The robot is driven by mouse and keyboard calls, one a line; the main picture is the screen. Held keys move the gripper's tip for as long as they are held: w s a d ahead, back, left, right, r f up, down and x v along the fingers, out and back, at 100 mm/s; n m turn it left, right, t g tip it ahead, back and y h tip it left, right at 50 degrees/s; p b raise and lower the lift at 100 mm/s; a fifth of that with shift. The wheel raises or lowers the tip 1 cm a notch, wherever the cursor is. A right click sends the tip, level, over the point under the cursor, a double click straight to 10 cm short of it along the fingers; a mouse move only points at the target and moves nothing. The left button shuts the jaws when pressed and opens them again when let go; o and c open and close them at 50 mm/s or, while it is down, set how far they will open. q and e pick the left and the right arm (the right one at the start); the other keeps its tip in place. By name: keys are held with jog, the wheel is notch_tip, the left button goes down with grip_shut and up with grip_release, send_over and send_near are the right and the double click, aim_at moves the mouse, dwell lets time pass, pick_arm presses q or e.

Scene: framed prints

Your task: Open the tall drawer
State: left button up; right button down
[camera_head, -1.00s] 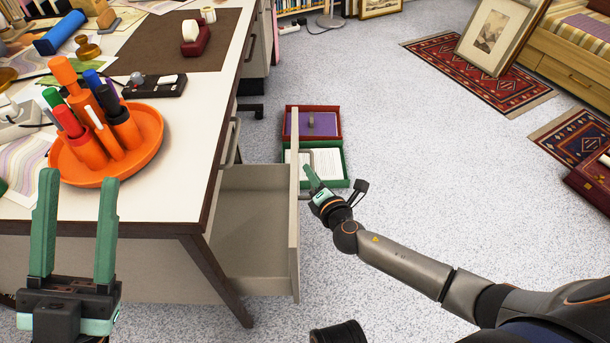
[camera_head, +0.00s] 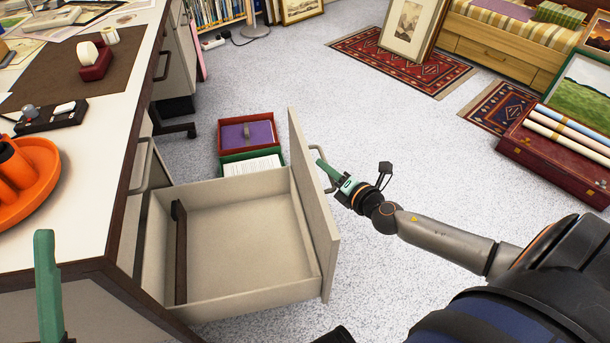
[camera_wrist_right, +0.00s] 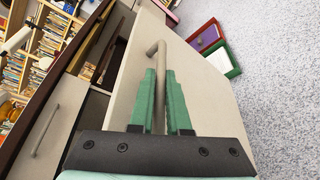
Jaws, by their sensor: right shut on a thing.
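The tall drawer (camera_head: 235,240) is a pale, deep box pulled well out of the desk in the head view. A dark brown strip lies inside it near the desk side, and the rest of its inside is empty. Its front panel (camera_head: 312,205) carries a grey bar handle (camera_wrist_right: 151,52). My right gripper (camera_head: 322,168) is shut on that handle, with its green fingers either side of the bar in the wrist view (camera_wrist_right: 166,95). My left gripper shows only one green finger (camera_head: 47,285) at the lower left; its other finger is out of view.
The desk (camera_head: 95,190) has an orange pen tray (camera_head: 38,180) and a tape dispenser (camera_head: 94,62). A red box (camera_head: 245,125) and a green box (camera_head: 285,155) stand on the floor behind the drawer. A dark red case (camera_head: 545,160) is at right. Floor between is clear.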

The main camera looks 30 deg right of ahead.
jog(key=shift+s+d, duration=0.25)
jog(key=shift+d, duration=0.5)
jog(key=c, duration=0.9)
grip_release()
jog(key=shift+s, duration=0.1)
jog(key=v, duration=1.2)
jog(key=shift+s+d+r, duration=0.1)
jog(key=shift+s, duration=0.05)
